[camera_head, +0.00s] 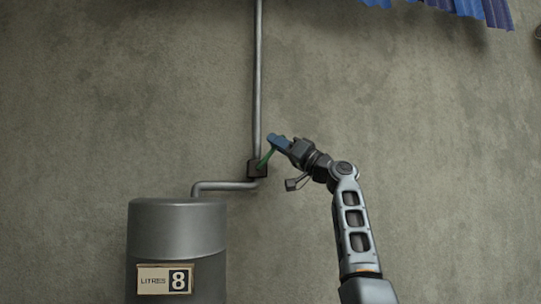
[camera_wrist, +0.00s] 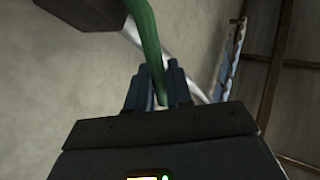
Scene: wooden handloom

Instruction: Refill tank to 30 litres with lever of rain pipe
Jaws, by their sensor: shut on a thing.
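A grey metal tank (camera_head: 178,230) stands at the lower left of the head view. Its sign (camera_head: 165,280) reads "LITRES 8". A rain pipe (camera_head: 258,80) runs down the wall to a dark valve box (camera_head: 257,168), and a bent pipe leads from there to the tank top. A green lever (camera_head: 265,158) slants up and right from the box. My gripper (camera_head: 274,142) is shut on the lever's upper end. In the wrist view the green lever (camera_wrist: 147,40) runs down between my blue fingers (camera_wrist: 156,88). The tank's bottom is out of frame.
A plain plaster wall (camera_head: 420,130) is behind everything. Blue corrugated sheeting (camera_head: 455,8) hangs at the top right of the head view, well above my arm. The wall area right of the pipe is clear apart from my arm.

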